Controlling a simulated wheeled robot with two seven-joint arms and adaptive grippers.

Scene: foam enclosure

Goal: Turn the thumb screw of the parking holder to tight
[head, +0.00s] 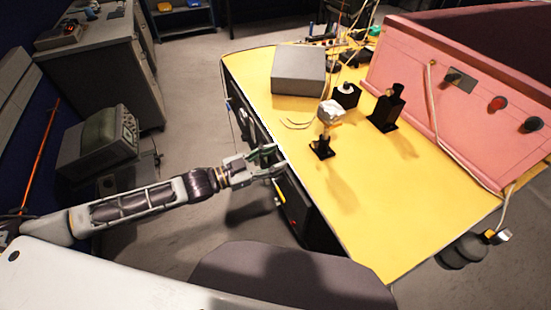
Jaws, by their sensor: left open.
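My left gripper (274,162) reaches in from the left at the table's left edge. It is open and empty, apart from the holders. A small black holder (322,149) stands upright on the yellow table, with a post and a pale grey lump (331,110) at its top. A taller black holder (386,110) stands to the right, with a small knob-like part (389,92) near its top. A low black block (346,96) with a pale top is behind them. I cannot tell which is the parking holder, and no thumb screw is clear. My right gripper is not in view.
The yellow table (375,225) is bare at the front. A grey box (298,71) is at its back left. A pink panel (460,90) with knobs and a hanging cable bounds the right. A dark chair back (290,275) stands in front. Thin wires lie near the grey box.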

